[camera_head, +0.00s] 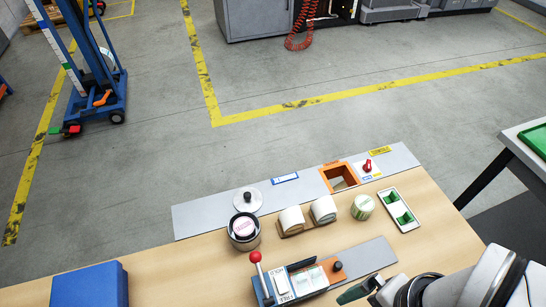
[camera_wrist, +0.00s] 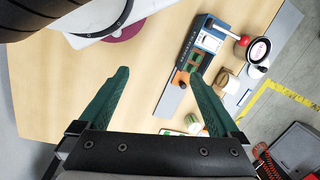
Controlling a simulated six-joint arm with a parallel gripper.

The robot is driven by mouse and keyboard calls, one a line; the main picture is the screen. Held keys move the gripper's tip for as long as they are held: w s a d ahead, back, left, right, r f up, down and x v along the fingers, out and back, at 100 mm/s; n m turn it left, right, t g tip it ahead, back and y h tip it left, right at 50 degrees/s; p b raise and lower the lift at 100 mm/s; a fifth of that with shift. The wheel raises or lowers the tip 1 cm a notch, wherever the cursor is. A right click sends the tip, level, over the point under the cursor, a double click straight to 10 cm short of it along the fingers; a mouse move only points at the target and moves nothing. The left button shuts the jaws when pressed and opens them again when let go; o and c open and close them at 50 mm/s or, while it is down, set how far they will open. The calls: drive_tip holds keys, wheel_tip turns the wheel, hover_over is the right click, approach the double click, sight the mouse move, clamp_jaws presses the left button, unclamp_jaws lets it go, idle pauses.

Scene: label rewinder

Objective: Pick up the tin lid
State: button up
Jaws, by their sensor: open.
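The tin holds a white roll with red print and also shows in the wrist view (camera_wrist: 259,50). My gripper (camera_wrist: 159,73) has green fingers, spread wide with nothing between them. In the head view my gripper (camera_head: 359,290) is at the front right, well away from the lid.
A blue device with a red-knobbed lever (camera_head: 257,258) stands in front of the tin. Label rolls (camera_head: 323,210) and a white tray with green inserts (camera_head: 401,210) stand to the right. A blue box (camera_head: 90,287) is at the front left. Bare wood lies left of the tin.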

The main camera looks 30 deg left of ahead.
drive_tip(key=c, duration=0.5)
drive_tip(key=w+a+r+n, duration=0.2)
drive_tip(key=w+n, duration=0.1)
drive_tip(key=w, duration=0.3)
drive_tip(key=n, duration=1.6)
hover_over(247, 194)
drive_tip(key=d, duration=0.2)
wheel_tip(247, 194, down, 7)
drive_tip(key=shift+t+h, duration=0.3)
drive_tip(key=shift+t, duration=0.1)
drive_tip(key=f, duration=0.5)
drive_tip(key=a+f, duration=0.1)
drive_tip(key=f, duration=0.9)
drive_tip(key=shift+a, duration=0.4)
